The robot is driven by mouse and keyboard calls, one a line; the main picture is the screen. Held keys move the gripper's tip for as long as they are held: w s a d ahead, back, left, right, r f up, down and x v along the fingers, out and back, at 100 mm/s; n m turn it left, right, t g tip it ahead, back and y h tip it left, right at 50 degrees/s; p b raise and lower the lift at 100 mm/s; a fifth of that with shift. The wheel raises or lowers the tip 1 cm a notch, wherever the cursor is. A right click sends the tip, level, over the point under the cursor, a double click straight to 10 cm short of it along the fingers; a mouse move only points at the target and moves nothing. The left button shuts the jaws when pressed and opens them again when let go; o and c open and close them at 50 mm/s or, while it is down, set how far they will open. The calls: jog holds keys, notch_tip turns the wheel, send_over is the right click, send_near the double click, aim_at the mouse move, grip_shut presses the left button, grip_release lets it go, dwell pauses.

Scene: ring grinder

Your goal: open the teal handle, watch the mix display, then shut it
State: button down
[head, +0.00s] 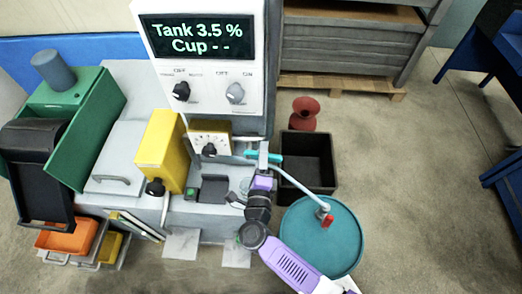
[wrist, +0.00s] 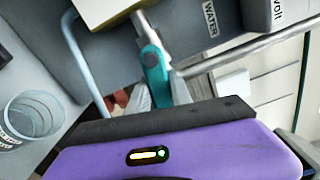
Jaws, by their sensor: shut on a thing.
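The teal handle (head: 266,156) is on the pipe at the front of the grinder. It also shows in the wrist view (wrist: 154,68), at the end of a metal stem. My gripper (head: 262,169) is shut on the teal handle; in the wrist view its grey fingers (wrist: 158,94) are on both sides of it. The display (head: 200,37) reads "Tank 3.5 %" and "Cup - -". A clear cup (wrist: 32,118) stands at the left of the wrist view, apart from my gripper. My arm hides part of the area below the handle.
A teal drum (head: 335,245) with a red-handled valve (head: 327,220) stands right of my arm. A black bin (head: 310,160) and a red vase-like pot (head: 304,113) are behind it. A yellow box (head: 162,150) and green hopper (head: 85,140) stand left.

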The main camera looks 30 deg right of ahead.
jog(key=shift+r+n+p, duration=0.25)
jog(key=shift+n+p, duration=0.1)
jog(key=shift+n, duration=0.25)
jog(key=c, duration=1.2)
grip_release()
jog(key=shift+o, duration=0.2)
jog(key=b+v, duration=0.1)
jog(key=v, duration=0.6)
jog(key=shift+s+a, duration=0.25)
jog(key=shift+s, duration=0.1)
